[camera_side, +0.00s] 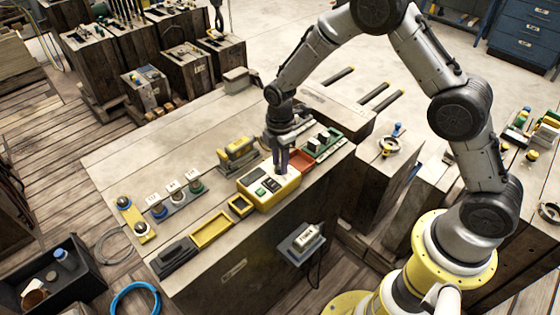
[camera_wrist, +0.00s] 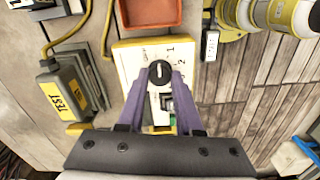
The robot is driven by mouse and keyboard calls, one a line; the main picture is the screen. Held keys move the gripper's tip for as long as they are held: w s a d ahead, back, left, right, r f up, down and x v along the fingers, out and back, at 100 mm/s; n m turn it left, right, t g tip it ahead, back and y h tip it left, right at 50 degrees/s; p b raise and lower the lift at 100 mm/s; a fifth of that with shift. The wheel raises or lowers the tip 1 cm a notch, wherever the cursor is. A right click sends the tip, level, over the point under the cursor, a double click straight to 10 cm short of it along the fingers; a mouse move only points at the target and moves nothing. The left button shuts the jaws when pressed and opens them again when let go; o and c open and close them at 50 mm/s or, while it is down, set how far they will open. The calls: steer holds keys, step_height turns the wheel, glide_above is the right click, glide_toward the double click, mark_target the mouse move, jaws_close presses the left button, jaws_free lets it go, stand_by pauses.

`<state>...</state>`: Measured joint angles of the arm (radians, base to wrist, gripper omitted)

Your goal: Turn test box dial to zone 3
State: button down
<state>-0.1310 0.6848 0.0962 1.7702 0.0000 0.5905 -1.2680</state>
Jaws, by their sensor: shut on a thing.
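The test box (camera_side: 262,199) is a yellow case with a white top on the workbench; its white top (camera_wrist: 130,60) fills the middle of the wrist view. A round black dial (camera_wrist: 160,72) with a white line sits on that top. The line runs roughly up and down in the wrist view. Printed figures 1 and 2 show to the right of the dial; any further figure is hidden or too small to read. My gripper (camera_side: 281,172) points down over the box. Its purple fingers (camera_wrist: 161,80) are shut on the dial from both sides.
A red tray (camera_side: 302,160) and a green rack (camera_side: 322,147) stand close to the box. A grey unit marked TEST (camera_wrist: 65,98) with a yellow cable lies left in the wrist view. Yellow trays (camera_side: 211,231) lie along the bench edge.

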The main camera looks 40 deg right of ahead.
steer(key=m, duration=1)
steer(key=shift+r+m, duration=0.1)
steer(key=shift+m, duration=0.3)
steer(key=m, duration=0.5)
steer(key=shift+m, duration=0.3)
steer(key=m, duration=0.5)
steer(key=shift+m, duration=0.3)
steer(key=c, duration=0.6)
jaws_free()
step_height(320, 180, up, 14)
steer(key=shift+f, duration=0.1)
